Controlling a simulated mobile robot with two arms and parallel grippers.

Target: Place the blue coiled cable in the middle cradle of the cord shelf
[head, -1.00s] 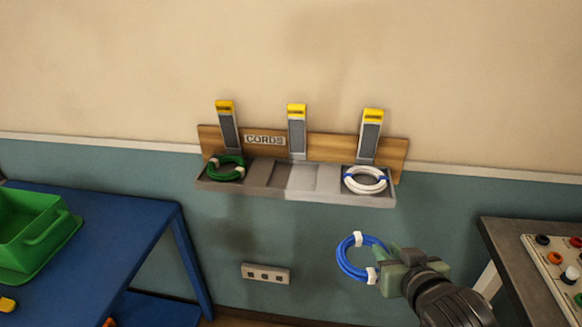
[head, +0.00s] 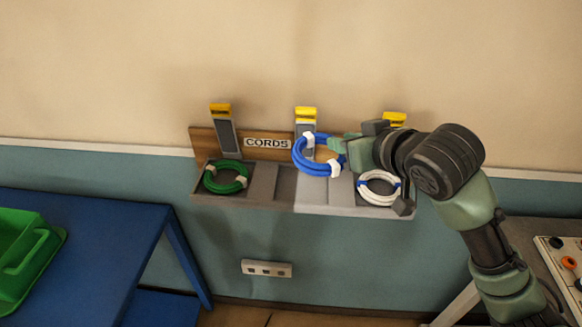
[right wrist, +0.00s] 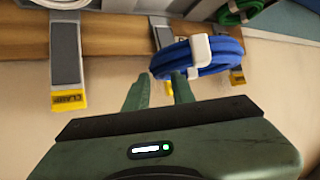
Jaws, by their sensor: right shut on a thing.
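The blue coiled cable (head: 313,162) with white ties is held by my right gripper (head: 342,150), in front of the middle of the cord shelf (head: 310,208). My right gripper is shut on the coil's right side; the coil looks tilted. In the head view the coil overlaps the middle cradle and the lower part of the middle yellow-topped clamp (head: 306,116); whether it touches the shelf I cannot tell. The right wrist view shows the coil (right wrist: 198,58) just beyond the fingertips (right wrist: 160,88). My left gripper is not in view.
A green coil (head: 226,177) lies in the left cradle and a white coil (head: 379,188) in the right cradle. My right arm partly covers the right clamp (head: 394,118). A blue table (head: 100,250) with a green bin (head: 25,255) stands at left, a grey table (head: 535,232) at right.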

